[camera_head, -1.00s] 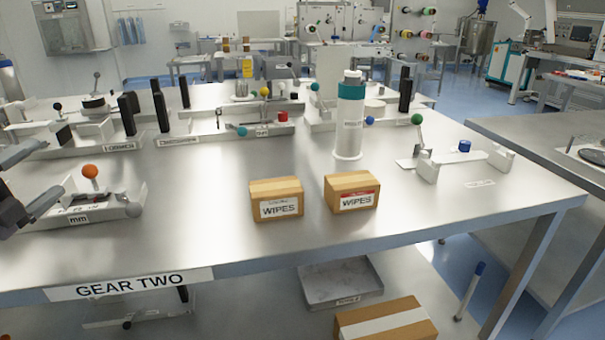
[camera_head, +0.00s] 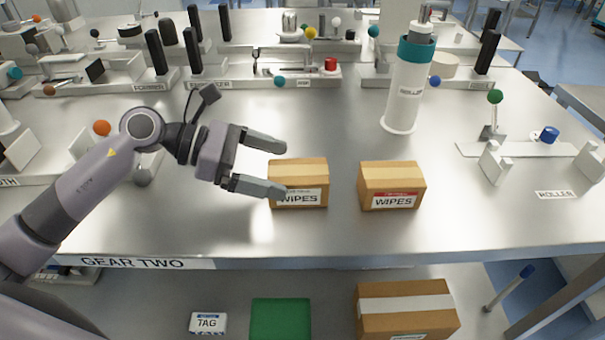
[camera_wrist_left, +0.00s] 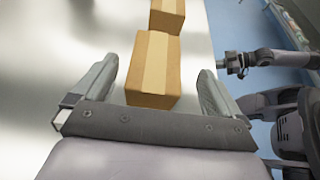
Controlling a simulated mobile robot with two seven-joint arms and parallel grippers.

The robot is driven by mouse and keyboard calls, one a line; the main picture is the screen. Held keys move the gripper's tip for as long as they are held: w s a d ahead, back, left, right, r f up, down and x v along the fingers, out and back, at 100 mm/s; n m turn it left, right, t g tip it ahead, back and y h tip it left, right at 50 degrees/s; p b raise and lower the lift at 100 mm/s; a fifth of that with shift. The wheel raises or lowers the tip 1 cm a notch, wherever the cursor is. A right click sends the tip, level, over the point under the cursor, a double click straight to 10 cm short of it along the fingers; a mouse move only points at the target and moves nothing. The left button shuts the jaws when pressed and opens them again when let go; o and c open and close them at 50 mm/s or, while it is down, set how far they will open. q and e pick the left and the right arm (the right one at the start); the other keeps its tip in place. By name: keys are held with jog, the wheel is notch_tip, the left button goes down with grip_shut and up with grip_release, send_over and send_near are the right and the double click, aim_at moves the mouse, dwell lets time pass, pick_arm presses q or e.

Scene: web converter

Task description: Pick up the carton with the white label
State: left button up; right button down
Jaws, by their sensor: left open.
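The carton with the all-white WIPES label (camera_head: 300,172) stands on the steel table near its front edge. My left gripper (camera_head: 280,167) is open and comes from the left, its fingertips at the carton's left end. The lower finger hides part of the label's left side. In the left wrist view this carton (camera_wrist_left: 154,65) lies ahead between the two spread fingers (camera_wrist_left: 158,78), with its label out of sight. A similar carton with a red-and-white label (camera_head: 392,176) stands to its right, also seen beyond it (camera_wrist_left: 167,12). My right gripper (camera_wrist_left: 228,64) shows small at the right; its jaws are unclear.
A white bottle with a teal band (camera_head: 407,85) stands behind the cartons. A roller fixture (camera_head: 520,149) is at right, and more fixtures line the back. On the lower shelf are a larger carton (camera_head: 405,318) and a green block (camera_head: 280,318). The table before the cartons is clear.

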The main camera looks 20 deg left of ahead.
aim_at(293, 170)
pick_arm(q)
jog(key=shift+p+x, duration=0.7)
jog(key=shift+x, duration=1.85)
jog(key=shift+w+a, duration=0.1)
jog(key=shift+w, duration=0.1)
jog(key=c, duration=1.1)
